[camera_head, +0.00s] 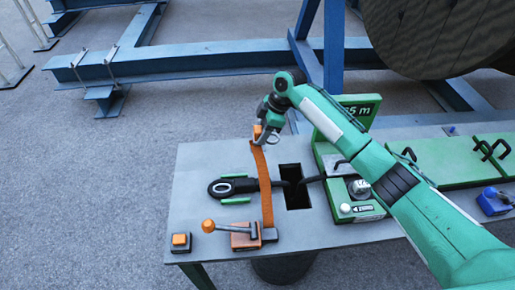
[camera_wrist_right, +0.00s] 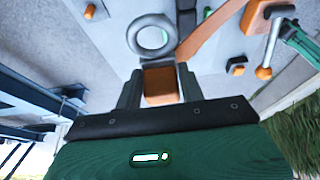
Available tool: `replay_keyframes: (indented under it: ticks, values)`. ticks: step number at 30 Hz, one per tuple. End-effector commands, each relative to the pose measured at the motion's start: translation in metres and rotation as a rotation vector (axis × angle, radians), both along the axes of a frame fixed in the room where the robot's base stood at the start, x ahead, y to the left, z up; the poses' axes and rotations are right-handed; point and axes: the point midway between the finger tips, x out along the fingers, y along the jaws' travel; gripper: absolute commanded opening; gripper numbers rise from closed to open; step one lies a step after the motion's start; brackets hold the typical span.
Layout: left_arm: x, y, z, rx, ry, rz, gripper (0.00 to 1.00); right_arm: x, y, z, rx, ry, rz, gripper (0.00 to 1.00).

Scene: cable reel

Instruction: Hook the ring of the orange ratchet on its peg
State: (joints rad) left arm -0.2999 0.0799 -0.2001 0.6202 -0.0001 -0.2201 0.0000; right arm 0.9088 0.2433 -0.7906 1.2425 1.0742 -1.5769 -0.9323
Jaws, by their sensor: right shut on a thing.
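My right gripper (camera_head: 262,128) is shut on the orange end block (camera_wrist_right: 160,85) of the ratchet strap, above the far edge of the table. A grey ring (camera_wrist_right: 151,36) stands out from this block, beyond the fingertips in the right wrist view. The orange strap (camera_head: 265,185) runs from the gripper down to the orange ratchet (camera_head: 246,237) at the table's front edge. Its lever ends in an orange ball (camera_head: 208,225). My left gripper is not in view.
The grey table (camera_head: 195,165) has a dark square opening (camera_head: 294,185). A black cable end (camera_head: 222,188) lies between green bars, left of the opening. A button box (camera_head: 180,242) stands at the front left. A green meter (camera_head: 360,212) is on the right. Blue beams (camera_head: 190,56) stand behind.

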Motion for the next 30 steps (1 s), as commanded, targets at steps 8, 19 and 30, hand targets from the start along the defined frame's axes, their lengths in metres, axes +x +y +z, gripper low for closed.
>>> replay_keyframes:
  ticks: [8,19,30]
  values:
    - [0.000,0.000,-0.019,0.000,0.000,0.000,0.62,0.028,0.009,-0.002,0.001,-0.001,0.000,0.11]
    - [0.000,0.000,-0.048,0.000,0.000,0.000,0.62,0.065,0.018,-0.003,0.001,-0.003,-0.001,0.11]
    - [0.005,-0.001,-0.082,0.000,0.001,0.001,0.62,0.099,0.028,-0.004,0.001,-0.002,-0.002,0.11]
